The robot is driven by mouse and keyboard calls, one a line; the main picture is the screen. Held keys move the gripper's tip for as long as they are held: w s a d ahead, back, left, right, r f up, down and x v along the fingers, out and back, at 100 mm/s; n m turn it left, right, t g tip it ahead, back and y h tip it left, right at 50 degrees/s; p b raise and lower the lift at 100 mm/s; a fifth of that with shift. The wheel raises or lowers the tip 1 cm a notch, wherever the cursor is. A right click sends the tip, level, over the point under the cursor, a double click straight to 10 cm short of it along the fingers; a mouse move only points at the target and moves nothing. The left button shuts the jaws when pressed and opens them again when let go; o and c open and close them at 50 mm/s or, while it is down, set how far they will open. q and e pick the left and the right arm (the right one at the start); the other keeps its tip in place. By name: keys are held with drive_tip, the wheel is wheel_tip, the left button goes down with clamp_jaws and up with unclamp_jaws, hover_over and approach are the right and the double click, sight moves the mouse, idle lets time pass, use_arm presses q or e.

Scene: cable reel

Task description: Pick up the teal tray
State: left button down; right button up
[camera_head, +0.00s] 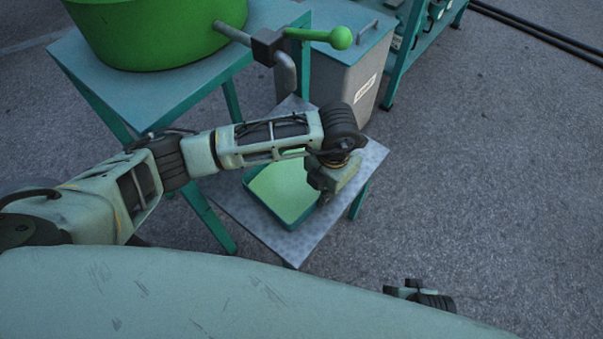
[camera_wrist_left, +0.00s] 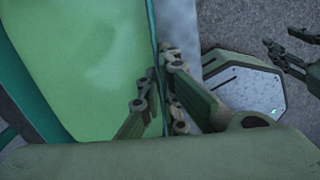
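The teal tray (camera_head: 258,205) has a light green inside and sits on a low grey metal stand, partly hidden by my left arm. My left gripper (camera_head: 325,196) points down at the tray's right side. In the left wrist view the tray's thin teal rim (camera_wrist_left: 153,40) runs between the two fingers of the left gripper (camera_wrist_left: 160,82). One finger is inside the tray and one outside, and they look closed on the rim. My right gripper (camera_wrist_left: 288,42) is empty, away from the tray, its fingers apart. Part of it also shows at the lower right in the head view (camera_head: 418,292).
The low metal stand (camera_head: 232,200) is under the tray. A taller teal table (camera_head: 150,95) with a large green drum (camera_head: 150,35) and crank handle (camera_head: 290,55) stands behind left. A grey bin (camera_head: 330,75) stands behind. The floor at right is clear.

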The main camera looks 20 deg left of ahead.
use_arm(q)
drive_tip(key=shift+r, duration=0.25)
idle(0.5)
drive_tip(key=shift+w+r, duration=0.1)
drive_tip(key=shift+r, duration=1.25)
drive_tip(key=shift+r+p, duration=0.35)
drive_tip(key=shift+r, duration=0.25)
drive_tip(key=s+d+r+p, duration=0.1)
drive_tip(key=s+r, duration=0.5)
drive_tip(key=s, duration=0.5)
drive_tip(key=shift+s+r, duration=0.3)
drive_tip(key=shift+s, duration=0.05)
use_arm(e)
drive_tip(key=s+f, duration=0.3)
drive_tip(key=f, duration=0.3)
drive_tip(key=shift+d+f, duration=0.2)
drive_tip(key=shift+s, duration=0.1)
